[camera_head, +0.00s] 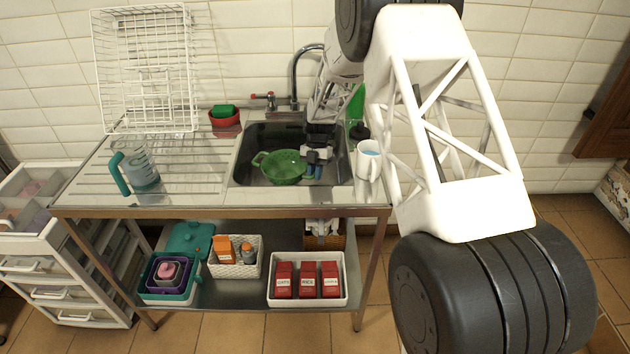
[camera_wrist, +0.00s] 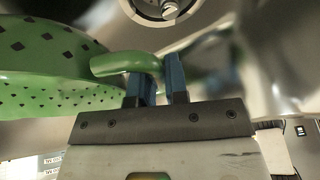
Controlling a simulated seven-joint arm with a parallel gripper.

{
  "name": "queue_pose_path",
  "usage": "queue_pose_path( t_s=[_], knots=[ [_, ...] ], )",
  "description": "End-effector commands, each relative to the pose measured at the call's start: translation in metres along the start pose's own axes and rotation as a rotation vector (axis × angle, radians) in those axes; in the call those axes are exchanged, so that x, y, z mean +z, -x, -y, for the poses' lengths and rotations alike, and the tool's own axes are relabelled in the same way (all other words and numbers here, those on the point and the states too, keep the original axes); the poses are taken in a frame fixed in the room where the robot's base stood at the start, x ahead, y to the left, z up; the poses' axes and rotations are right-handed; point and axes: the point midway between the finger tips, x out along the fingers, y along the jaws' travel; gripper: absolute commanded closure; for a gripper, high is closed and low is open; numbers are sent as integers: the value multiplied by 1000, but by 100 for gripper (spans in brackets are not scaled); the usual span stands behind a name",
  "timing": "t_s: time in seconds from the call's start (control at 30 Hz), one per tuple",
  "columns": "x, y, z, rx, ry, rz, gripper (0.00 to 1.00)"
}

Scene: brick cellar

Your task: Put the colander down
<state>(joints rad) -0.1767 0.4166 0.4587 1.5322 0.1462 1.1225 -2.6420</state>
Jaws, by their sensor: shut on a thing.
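My gripper (camera_head: 316,168) is at the colander's right side, inside the basin. In the wrist view my gripper (camera_wrist: 158,78) has its two blue fingers shut on the colander's curved green handle (camera_wrist: 125,64). The sink drain (camera_wrist: 160,8) shows at the top of that view. I cannot tell whether the colander touches the basin floor.
A white mug (camera_head: 367,161) stands right of the sink, near my arm. A measuring jug (camera_head: 138,170) stands on the drainboard (camera_head: 190,165). A red pot with a green sponge (camera_head: 224,120) and a white dish rack (camera_head: 146,70) are behind. The faucet (camera_head: 294,80) rises behind the basin.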

Motion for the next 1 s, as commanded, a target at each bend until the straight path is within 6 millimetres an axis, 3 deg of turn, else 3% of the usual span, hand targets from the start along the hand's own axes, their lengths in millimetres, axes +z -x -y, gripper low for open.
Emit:
queue_pose_path(
  t_s=[0.27,0.57,0.6,0.73,1.0],
  knots=[
    [11,-26,-3,-1,0,-1,100],
    [12,-29,-3,0,0,0,100],
    [12,-29,-3,-1,0,-1,80],
    [12,-29,-3,0,0,-1,60],
    [12,-28,-3,0,0,0,60]
  ],
)
